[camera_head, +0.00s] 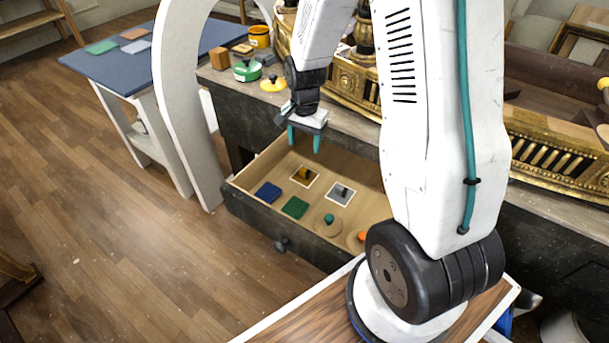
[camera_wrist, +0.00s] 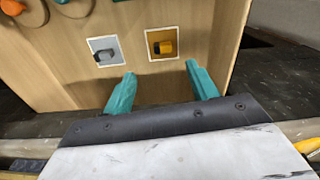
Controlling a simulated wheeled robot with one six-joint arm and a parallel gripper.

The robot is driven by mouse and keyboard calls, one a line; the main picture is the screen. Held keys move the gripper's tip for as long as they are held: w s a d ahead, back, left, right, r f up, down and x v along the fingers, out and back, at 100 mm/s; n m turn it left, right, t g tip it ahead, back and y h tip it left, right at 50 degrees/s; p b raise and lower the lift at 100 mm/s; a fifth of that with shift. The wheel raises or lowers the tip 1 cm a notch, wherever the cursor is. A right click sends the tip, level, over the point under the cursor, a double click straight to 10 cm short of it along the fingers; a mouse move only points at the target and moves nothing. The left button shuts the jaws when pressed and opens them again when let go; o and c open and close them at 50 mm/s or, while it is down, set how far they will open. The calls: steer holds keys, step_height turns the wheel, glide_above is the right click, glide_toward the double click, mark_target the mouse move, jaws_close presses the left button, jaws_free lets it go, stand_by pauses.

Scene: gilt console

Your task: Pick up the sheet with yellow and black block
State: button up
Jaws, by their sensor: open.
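The sheet with a yellow and black block (camera_head: 304,176) lies flat in the open drawer (camera_head: 236,184). It is a small white-edged square with a brown-yellow middle. In the wrist view the sheet (camera_wrist: 149,52) shows a yellow and black block (camera_wrist: 164,47) on it. A similar white-edged sheet with a grey block (camera_head: 341,192) lies beside it, also in the wrist view (camera_wrist: 93,56). My gripper (camera_head: 303,142) is open and empty above the drawer, its teal fingertips apart. In the wrist view the fingertips (camera_wrist: 161,72) sit just below the two sheets in the picture.
Blue (camera_head: 268,192) and green (camera_head: 295,207) squares lie in the drawer, with a round disc with a teal knob (camera_head: 328,219) and an orange piece (camera_head: 362,236). Tins and blocks stand on the counter (camera_head: 352,122) behind. A blue-topped table (camera_head: 120,70) stands at the left.

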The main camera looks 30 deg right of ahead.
steer(key=m, duration=0.1)
glide_above(305, 170)
steer(key=f, duration=0.5)
steer(key=shift+d, duration=0.25)
steer(key=f, duration=0.7)
steer(key=shift+w+a+f, duration=0.1)
steer(key=shift+a+f, duration=0.1)
steer(key=shift+f, duration=0.2)
steer(key=c, duration=1.1)
